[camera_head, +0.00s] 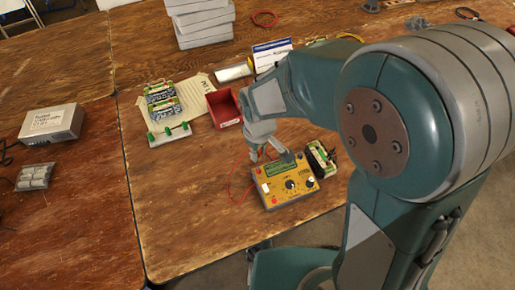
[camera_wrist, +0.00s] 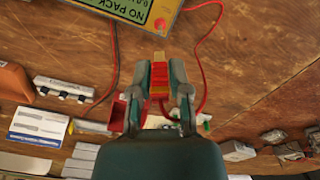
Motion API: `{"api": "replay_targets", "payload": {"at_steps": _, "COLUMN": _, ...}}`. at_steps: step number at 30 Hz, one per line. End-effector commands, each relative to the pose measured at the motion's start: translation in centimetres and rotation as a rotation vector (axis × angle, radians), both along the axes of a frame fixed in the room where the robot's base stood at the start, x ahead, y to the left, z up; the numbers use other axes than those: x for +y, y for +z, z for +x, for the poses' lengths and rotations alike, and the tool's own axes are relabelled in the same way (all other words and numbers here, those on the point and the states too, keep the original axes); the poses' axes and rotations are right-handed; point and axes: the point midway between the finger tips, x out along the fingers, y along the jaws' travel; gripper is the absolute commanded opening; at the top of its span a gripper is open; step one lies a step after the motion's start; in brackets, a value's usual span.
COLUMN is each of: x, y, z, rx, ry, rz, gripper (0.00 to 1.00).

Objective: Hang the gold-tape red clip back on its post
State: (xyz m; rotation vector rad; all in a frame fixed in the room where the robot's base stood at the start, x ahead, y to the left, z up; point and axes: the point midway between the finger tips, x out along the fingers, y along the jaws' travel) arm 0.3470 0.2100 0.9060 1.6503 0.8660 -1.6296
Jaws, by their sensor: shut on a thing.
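My gripper (camera_wrist: 160,82) is shut on the red clip (camera_wrist: 159,72), which has a gold band at its tip and shows between the fingers in the wrist view. A red lead runs from it and loops right. In the head view my gripper (camera_head: 270,153) is over the back edge of the yellow charger (camera_head: 286,186); the clip cannot be made out there. In the wrist view the charger (camera_wrist: 125,6) shows a green "NO PACK" display and a red round terminal (camera_wrist: 160,24) just beyond the clip tip, apart from it. I cannot tell which post is the clip's own.
A battery pack (camera_head: 320,158) stands close right of the charger. A red bin (camera_head: 223,107), a white strip with green posts (camera_head: 169,134) and a green-edged pack (camera_head: 162,100) lie behind left. A grey box (camera_head: 52,122) sits far left. Table front left is clear.

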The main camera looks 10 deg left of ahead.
Motion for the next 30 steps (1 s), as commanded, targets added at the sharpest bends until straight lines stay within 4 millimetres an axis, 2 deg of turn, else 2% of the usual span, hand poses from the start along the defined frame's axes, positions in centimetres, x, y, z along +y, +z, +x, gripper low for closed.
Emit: {"api": "replay_targets", "payload": {"at_steps": 30, "x": 0.0, "y": -5.3, "z": 0.0, "rx": 0.001, "ry": 0.000, "rz": 0.000, "gripper": 0.00}}
